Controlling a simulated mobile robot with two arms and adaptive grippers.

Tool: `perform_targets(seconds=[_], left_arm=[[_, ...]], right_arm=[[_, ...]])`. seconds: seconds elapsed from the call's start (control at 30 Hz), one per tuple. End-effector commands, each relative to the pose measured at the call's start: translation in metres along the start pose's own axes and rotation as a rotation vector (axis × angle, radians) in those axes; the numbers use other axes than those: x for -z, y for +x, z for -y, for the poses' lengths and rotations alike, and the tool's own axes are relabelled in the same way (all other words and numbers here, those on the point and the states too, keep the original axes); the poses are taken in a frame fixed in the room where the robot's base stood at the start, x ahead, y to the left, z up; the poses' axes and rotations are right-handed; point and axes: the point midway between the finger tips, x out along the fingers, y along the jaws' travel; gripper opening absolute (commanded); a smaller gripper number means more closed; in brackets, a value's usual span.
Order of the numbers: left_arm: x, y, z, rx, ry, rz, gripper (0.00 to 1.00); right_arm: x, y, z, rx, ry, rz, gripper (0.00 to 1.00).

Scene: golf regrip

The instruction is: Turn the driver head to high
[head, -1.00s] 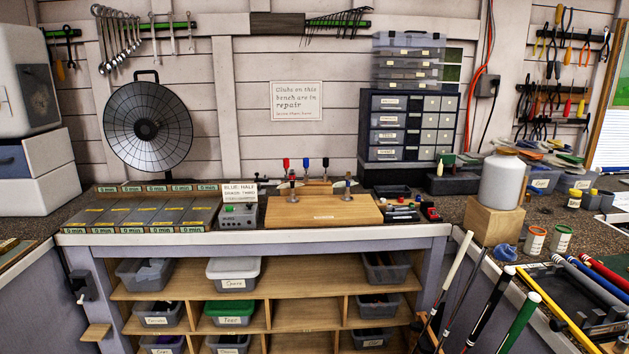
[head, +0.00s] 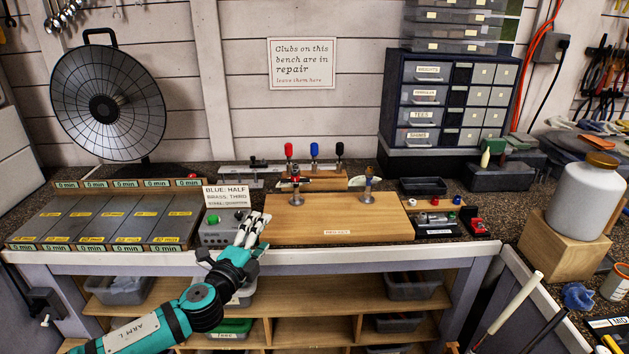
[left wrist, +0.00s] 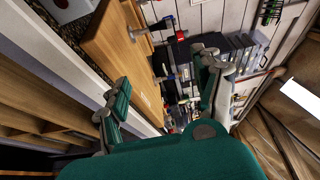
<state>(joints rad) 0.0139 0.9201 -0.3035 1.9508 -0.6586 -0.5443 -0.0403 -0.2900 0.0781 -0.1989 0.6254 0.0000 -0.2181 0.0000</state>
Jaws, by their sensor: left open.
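A wooden board (head: 335,222) with a small label lies on the bench. Two metal posts stand on it: the left post (head: 295,188) has a dark and red top, the right post (head: 369,185) a greyish-brown one. I cannot tell how a driver head is set there. Behind them a wooden rack holds red (head: 289,150), blue (head: 314,150) and black (head: 339,149) handles. My left gripper (head: 254,220) is open and empty at the board's left front corner. In the left wrist view its spread fingers have the board (left wrist: 115,45) beyond them. My right gripper is not in view.
A grey control box (head: 215,234) with a sign stands left of the board. Grey trays (head: 110,218) marked "0 min" lie farther left, before a round dish heater (head: 108,100). A drawer cabinet (head: 430,95) and a white jar (head: 585,200) stand right. A small black holder (head: 435,222) sits beside the board.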

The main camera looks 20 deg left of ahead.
Motion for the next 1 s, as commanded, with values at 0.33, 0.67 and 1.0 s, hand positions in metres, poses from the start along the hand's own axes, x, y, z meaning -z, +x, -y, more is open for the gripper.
perform_targets(seconds=[0.33,0.67,1.0], left_arm=[[0.001,0.039,0.01,0.013,0.004,-0.001,0.67],[0.002,0.107,0.009,0.011,0.004,-0.003,0.67],[0.002,0.161,0.006,0.01,0.004,-0.002,0.67]], right_arm=[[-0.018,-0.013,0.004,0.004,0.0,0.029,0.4],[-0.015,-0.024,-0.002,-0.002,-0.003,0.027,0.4],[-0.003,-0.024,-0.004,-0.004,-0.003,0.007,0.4]])
